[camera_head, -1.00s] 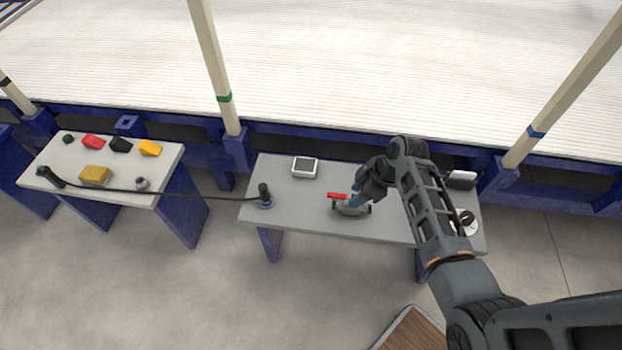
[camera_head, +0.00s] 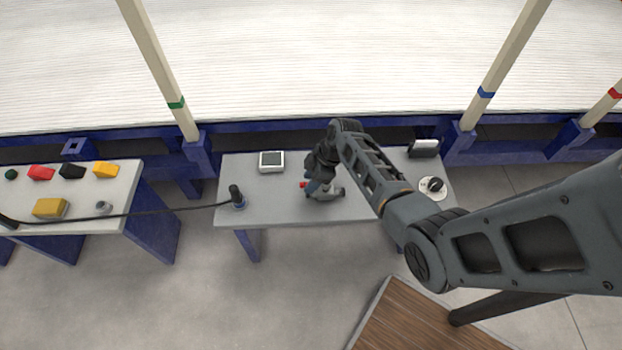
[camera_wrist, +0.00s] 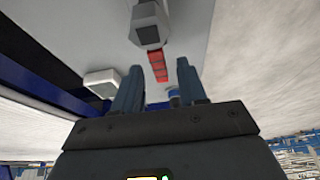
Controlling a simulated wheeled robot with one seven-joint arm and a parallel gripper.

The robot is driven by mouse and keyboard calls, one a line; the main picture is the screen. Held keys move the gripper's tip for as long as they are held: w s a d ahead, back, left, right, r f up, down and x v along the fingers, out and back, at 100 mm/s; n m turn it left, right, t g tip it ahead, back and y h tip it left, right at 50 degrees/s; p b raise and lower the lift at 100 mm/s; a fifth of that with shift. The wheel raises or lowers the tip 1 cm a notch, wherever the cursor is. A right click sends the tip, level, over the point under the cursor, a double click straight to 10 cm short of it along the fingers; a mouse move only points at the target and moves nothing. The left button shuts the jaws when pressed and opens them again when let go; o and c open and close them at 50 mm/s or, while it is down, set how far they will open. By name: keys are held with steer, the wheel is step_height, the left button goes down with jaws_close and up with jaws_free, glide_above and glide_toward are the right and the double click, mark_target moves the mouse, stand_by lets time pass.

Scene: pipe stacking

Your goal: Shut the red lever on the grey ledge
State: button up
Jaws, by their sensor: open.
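The grey ledge (camera_head: 272,207) is the top of the right-hand table in the head view; it also fills the upper part of the wrist view (camera_wrist: 190,20). On it is a grey valve body (camera_head: 333,193) with a red lever (camera_head: 303,185), mostly hidden by my gripper in the head view. In the wrist view the red lever (camera_wrist: 158,66) extends from the grey body (camera_wrist: 147,24) and lies beyond and between my fingertips. My gripper (camera_wrist: 156,75) is open around the lever's line; whether it touches the lever I cannot tell.
A hose (camera_head: 150,213) runs from the left table to a black fitting (camera_head: 236,195). A white screen box (camera_head: 271,161) stands at the back, a round dial (camera_head: 432,186) and a small box (camera_head: 423,148) at right. Posts rise behind the tables.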

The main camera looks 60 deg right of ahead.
jaws_close()
stand_by(0.3)
stand_by(0.4)
